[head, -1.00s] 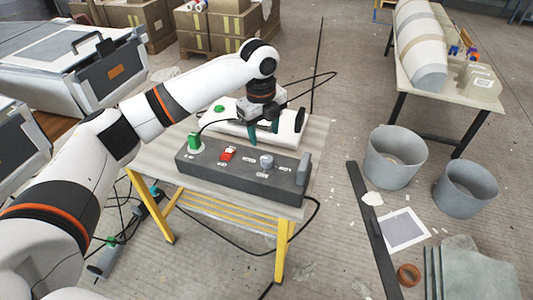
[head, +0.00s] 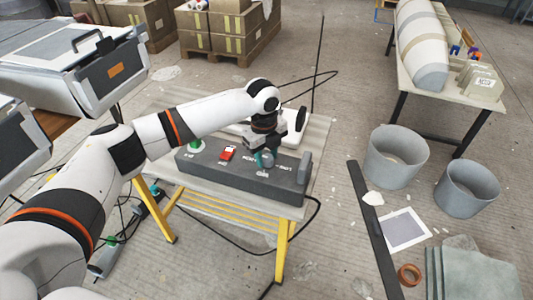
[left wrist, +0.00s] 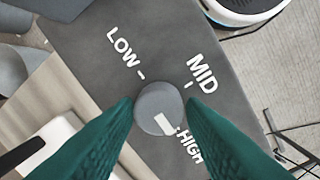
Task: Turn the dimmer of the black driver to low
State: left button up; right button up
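The black driver (head: 225,170) is a long dark box on the small table, with a green button, a red switch and a round grey dimmer. The dimmer (left wrist: 158,97) shows in the left wrist view with LOW, MID and HIGH printed around it; its white mark points at HIGH. My left gripper (left wrist: 160,102) has its teal fingers on either side of the dimmer, one left and one right, close to its sides. I cannot tell if they touch it. In the head view my left gripper (head: 264,159) is over the dimmer and partly hides it. My right gripper is not in view.
A white device (head: 292,124) with a black knob stands behind the driver, close to my left wrist. The driver's raised end block (head: 304,167) is right of the gripper. Cables and grey buckets (head: 395,158) are on the floor. Another table (head: 445,85) stands at the back right.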

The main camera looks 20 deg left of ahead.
pick_arm(q)
jog(key=c, duration=0.5)
jog(key=shift+r+n+p, duration=0.15)
jog(key=shift+n+p, duration=0.15)
jog(key=shift+p, duration=0.45)
jog(key=n+p, duration=1)
jog(key=p, duration=0.3)
jog(key=shift+s+d+y, duration=0.1)
jog(key=shift+s+y, duration=0.05)
jog(key=shift+y, duration=0.15)
jog(key=n+p, duration=0.3)
jog(key=n, duration=0.1)
jog(key=shift+n, duration=0.3)
jog(key=n+p, duration=0.2)
jog(key=n, duration=0.2)
jog(key=shift+d+n+p, duration=0.15)
jog(key=shift+n+p, duration=0.15)
jog(key=shift+p, duration=0.05)
jog(key=n+p, duration=0.1)
jog(key=n, duration=0.4)
jog(key=shift+p, duration=0.3)
jog(key=n, duration=0.5)
jog(key=shift+d+n+g+p, duration=0.1)
jog(key=shift+n+g+p, duration=0.2)
jog(key=shift+n, duration=0.1)
jog(key=n, duration=0.5)
jog(key=shift+w, duration=0.25)
jog(key=shift+n, duration=0.3)
